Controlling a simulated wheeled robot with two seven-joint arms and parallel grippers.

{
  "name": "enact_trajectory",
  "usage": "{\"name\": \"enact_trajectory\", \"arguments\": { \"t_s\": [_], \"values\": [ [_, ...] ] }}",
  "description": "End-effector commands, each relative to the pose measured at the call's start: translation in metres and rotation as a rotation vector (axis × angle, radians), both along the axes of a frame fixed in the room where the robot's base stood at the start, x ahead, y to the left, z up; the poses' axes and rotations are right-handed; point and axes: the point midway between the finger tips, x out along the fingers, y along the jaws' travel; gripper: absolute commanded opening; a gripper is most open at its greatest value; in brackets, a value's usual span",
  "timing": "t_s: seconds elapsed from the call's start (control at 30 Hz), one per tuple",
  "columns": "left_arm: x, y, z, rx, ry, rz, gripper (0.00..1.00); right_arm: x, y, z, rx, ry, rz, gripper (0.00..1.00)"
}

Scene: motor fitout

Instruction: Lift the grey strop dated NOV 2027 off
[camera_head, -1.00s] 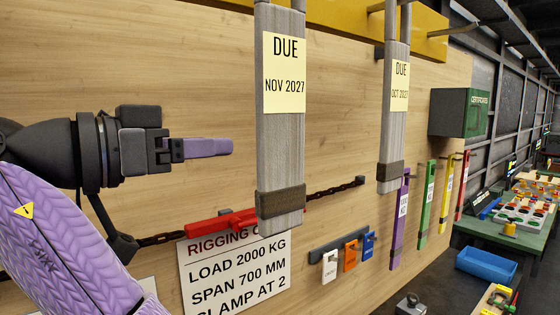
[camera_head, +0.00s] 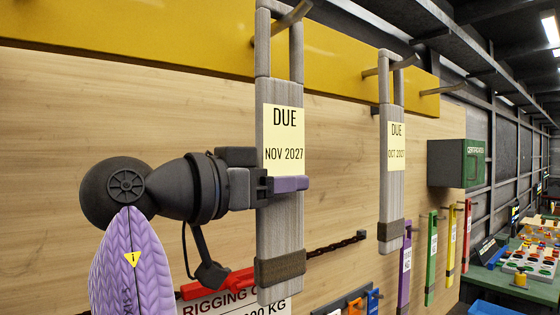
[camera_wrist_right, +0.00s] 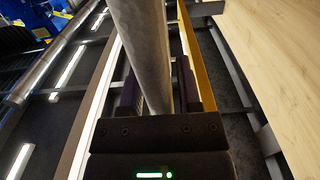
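The grey strop with the yellow "DUE NOV 2027" tag (camera_head: 284,135) hangs upright by its loop on a peg in the head view. A brown band wraps its lower part. My right gripper (camera_head: 290,184) is at the strop just below the tag, with a purple finger across its front. In the right wrist view the strop (camera_wrist_right: 146,45) runs between the two purple fingers (camera_wrist_right: 158,85), which stand open on either side with narrow gaps. My left gripper is not in view.
A second grey strop, tagged OCT 2027 (camera_head: 391,175), hangs on a peg to the right. A yellow rail (camera_head: 180,42) crosses the wooden board. A green cabinet (camera_head: 456,163) and coloured slings (camera_head: 432,255) are further right. A red clamp and chain are behind the strop.

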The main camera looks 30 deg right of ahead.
Motion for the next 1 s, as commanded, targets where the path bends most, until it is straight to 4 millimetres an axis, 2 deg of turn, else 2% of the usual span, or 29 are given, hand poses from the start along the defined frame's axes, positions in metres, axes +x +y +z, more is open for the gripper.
{"name": "enact_trajectory", "arguments": {
  "t_s": [0.03,0.17,0.2,1.0],
  "values": [
    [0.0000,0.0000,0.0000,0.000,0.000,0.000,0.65,0.0000,0.0001,0.0000,0.000,0.000,0.000,0.31],
    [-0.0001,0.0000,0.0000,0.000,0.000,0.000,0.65,0.0001,0.0001,0.0000,0.000,0.000,0.000,0.03],
    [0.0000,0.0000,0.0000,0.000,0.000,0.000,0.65,0.0001,0.0001,0.0000,0.000,0.000,0.000,0.00],
    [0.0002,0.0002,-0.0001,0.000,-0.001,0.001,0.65,0.0001,0.0002,-0.0004,0.002,0.000,0.000,0.00]
  ]
}}
